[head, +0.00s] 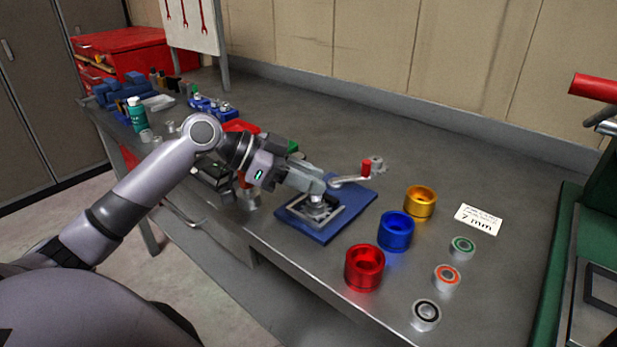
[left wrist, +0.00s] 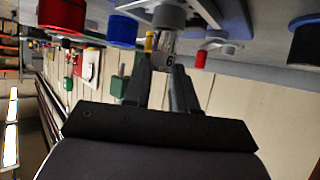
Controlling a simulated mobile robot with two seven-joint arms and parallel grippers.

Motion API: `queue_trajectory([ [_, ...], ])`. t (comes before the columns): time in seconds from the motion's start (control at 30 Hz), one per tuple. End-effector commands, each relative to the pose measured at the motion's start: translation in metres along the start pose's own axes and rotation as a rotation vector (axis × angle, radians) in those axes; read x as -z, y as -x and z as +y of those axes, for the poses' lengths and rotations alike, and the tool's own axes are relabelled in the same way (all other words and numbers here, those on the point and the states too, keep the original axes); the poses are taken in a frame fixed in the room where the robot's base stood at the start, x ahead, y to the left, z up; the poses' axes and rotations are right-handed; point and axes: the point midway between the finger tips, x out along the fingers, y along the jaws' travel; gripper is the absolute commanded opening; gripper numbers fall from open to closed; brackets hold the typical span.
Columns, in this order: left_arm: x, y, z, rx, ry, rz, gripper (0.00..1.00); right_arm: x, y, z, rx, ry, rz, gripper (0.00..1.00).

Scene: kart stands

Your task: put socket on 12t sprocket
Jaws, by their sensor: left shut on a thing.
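My left gripper (head: 318,192) is shut on a small pale metal socket, low over the blue mat. In the left wrist view the socket (left wrist: 165,46) shows between the fingertips (left wrist: 163,66), with a dark "6" on its side. A grey round part, perhaps the 12t sprocket (left wrist: 169,15), is right at the socket's end. In the head view grey round parts (head: 318,207) lie under the fingers inside a metal frame on the blue mat (head: 300,229). The fingers hide most of the socket, and I cannot tell whether it is seated. My right gripper is not in view.
Red (head: 364,268), blue (head: 396,231) and gold (head: 420,201) cups stand right of the mat. Several small rings (head: 447,277) and a "7 mm" card (head: 478,219) lie beyond them.

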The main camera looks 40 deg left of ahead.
Motion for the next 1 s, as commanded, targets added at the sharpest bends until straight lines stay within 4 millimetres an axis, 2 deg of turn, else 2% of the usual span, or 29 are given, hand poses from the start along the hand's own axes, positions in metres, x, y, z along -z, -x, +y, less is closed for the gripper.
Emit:
queue_trajectory([
  [0.17,-0.003,-0.002,0.0,0.0,0.0,0.0,0.0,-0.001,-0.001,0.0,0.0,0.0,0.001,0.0],
  [0.2,-0.003,-0.002,0.0,0.0,0.0,0.0,0.3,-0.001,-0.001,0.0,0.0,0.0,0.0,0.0],
  [0.27,-0.003,-0.001,0.0,0.0,0.0,-0.001,0.49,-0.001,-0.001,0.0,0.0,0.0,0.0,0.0],
  [0.3,-0.003,-0.001,0.0,0.0,0.0,-0.001,0.52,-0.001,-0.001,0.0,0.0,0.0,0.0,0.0],
  [0.67,0.001,0.002,0.0,0.0,0.0,-0.001,0.52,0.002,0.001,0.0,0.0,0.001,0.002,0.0],
  [0.77,-0.001,0.011,-0.001,0.003,0.001,-0.001,0.52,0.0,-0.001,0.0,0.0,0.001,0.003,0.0],
  [1.0,-0.002,0.048,-0.001,0.002,0.0,-0.003,0.52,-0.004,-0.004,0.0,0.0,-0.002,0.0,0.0],
])
